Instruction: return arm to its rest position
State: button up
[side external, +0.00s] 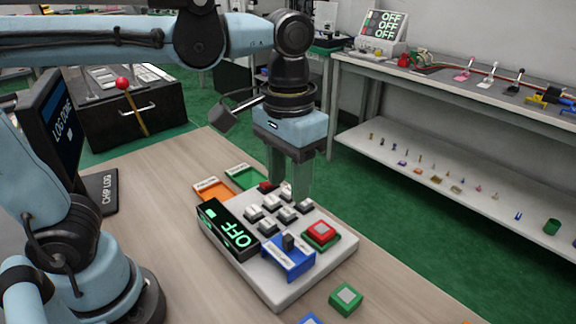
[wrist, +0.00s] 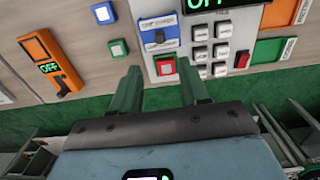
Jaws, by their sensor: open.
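My gripper (side external: 289,170) is open and empty, pointing down above the far side of the white control panel (side external: 283,288). In the wrist view, its two green fingers (wrist: 160,88) are spread apart with the panel's red button (wrist: 166,67) showing beyond the gap between them. In the side view, the red button (side external: 320,232) sits on a green base at the panel's right.
An orange tray (side external: 212,190) and a green tray (side external: 243,177) lie behind the panel. A green block (side external: 346,299) sits in front of it. A monitor (side external: 52,130) stands at left. A grey shelf bench (side external: 450,90) is at right. Bare wooden table lies left of the panel.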

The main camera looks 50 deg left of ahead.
jog(key=a+f+t, duration=0.6)
jog(key=a+t, duration=0.1)
jog(key=a, duration=0.4)
jog(key=shift+w+a+f, duration=0.15)
jog(key=shift+w+a, duration=0.15)
dwell(1.1)
